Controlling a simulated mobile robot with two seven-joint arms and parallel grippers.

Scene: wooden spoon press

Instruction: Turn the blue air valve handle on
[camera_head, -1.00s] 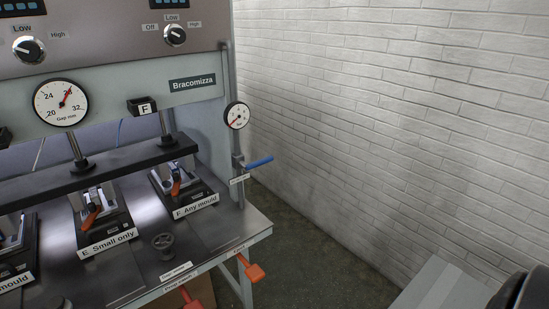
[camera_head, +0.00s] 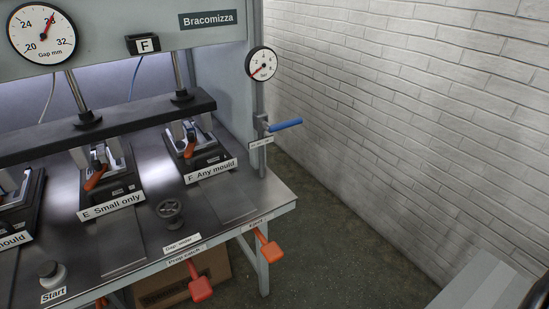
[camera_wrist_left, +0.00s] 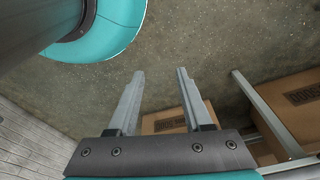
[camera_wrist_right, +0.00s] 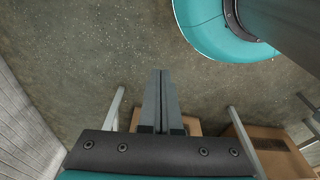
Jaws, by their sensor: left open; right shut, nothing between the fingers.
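The blue air valve handle (camera_head: 285,125) sits on the vertical pipe at the right end of the press in the head view. It points out to the right, roughly level and crosswise to the pipe. The round pressure gauge (camera_head: 261,64) is above it, its red needle at the lower left. A small white label (camera_head: 261,143) is just below the handle. My left gripper (camera_wrist_left: 157,72) is open and empty over the floor in the left wrist view. My right gripper (camera_wrist_right: 160,72) is shut and empty over the floor in the right wrist view. Neither gripper shows in the head view.
The press bench (camera_head: 150,235) carries moulds, a handwheel (camera_head: 170,210) and a Start button (camera_head: 51,272). Orange levers (camera_head: 270,249) stick out from its front. A cardboard box (camera_head: 185,285) is under it. A white brick wall (camera_head: 420,110) stands right, with open floor (camera_head: 340,230) between.

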